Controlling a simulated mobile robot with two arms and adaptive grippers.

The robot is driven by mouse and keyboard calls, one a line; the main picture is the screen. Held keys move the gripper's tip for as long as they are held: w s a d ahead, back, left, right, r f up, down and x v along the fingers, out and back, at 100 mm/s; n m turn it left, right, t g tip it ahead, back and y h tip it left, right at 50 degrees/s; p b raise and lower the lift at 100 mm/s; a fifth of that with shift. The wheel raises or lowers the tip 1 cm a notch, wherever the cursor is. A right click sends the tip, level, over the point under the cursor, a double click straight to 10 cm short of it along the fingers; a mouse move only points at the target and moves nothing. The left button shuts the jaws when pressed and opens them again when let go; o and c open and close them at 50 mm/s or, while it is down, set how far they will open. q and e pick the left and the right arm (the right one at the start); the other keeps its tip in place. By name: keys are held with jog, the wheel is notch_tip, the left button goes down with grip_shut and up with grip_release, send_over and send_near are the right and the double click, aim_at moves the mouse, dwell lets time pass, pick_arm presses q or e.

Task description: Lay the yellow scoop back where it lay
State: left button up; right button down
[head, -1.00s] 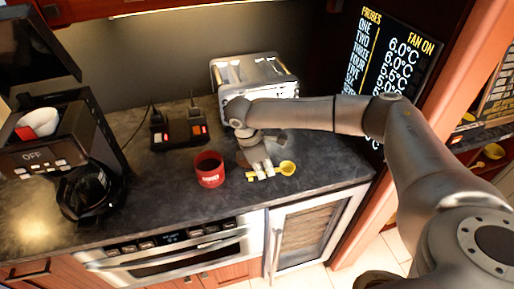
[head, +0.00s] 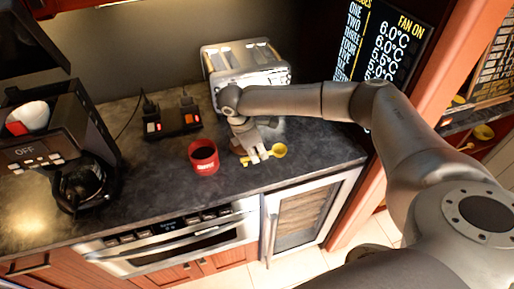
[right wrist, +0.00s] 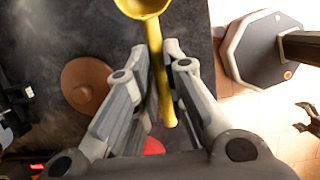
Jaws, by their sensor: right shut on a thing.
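The yellow scoop (head: 279,150) is near the front of the dark counter (head: 330,148), right of the red mug (head: 203,158). My right gripper (head: 258,157) reaches down from above and is shut on its handle. In the right wrist view the yellow scoop's handle (right wrist: 157,70) runs between the fingers of the right gripper (right wrist: 157,50), with the bowl pointing away, beyond the fingertips. I cannot tell whether the scoop touches the counter.
A brown round thing (right wrist: 86,85) lies beside the gripper. The toaster (head: 245,75) stands behind, partly covered by my arm. A black device with lit switches (head: 172,123) and a coffee maker (head: 55,150) stand left. Bare counter lies right of the scoop.

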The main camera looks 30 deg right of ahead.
jog(key=shift+f+b, duration=0.35)
jog(key=shift+f, duration=1.95)
jog(key=c, duration=1.4)
grip_release()
